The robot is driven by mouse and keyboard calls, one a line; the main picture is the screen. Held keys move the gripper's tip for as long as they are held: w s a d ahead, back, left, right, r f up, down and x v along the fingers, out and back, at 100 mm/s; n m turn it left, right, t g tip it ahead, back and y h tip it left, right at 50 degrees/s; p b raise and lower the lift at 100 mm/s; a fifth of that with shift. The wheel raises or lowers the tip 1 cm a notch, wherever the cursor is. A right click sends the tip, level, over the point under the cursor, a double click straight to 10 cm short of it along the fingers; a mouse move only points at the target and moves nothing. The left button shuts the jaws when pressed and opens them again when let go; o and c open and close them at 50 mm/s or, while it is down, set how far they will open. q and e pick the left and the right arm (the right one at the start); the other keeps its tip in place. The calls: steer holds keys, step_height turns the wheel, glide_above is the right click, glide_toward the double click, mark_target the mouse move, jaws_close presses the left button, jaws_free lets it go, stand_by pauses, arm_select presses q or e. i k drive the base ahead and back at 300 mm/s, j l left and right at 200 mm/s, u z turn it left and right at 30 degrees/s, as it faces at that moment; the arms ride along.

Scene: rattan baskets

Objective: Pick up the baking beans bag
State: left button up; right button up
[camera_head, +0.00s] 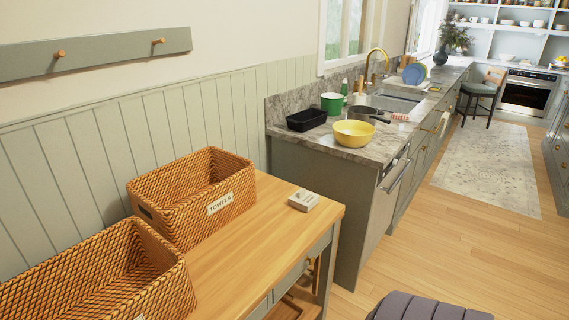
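A small pale box-like packet (303,200) with dark printing lies flat near the far right corner of the wooden table (262,222). It may be the baking beans bag, but its label is too small to read. Nothing touches it and its top is uncovered. Neither of my grippers shows in the head view.
A rattan basket labelled "TOWELS" (192,196) stands left of the packet; another rattan basket (98,275) is nearer. Both look empty. Beyond is a marble counter (335,143) with a yellow bowl (353,133) and black tray (306,119). A grey cushioned seat (425,306) is at bottom right.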

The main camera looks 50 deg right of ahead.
mark_target(303, 200)
steer(key=z, duration=1.85)
steer(key=i+l+z, duration=0.15)
steer(key=l, duration=0.3)
steer(key=i+l+z, duration=0.15)
steer(key=i+l, duration=0.15)
steer(key=l, duration=0.15)
steer(key=i+l+z, duration=0.15)
steer(key=l, duration=0.25)
steer(key=i, duration=0.1)
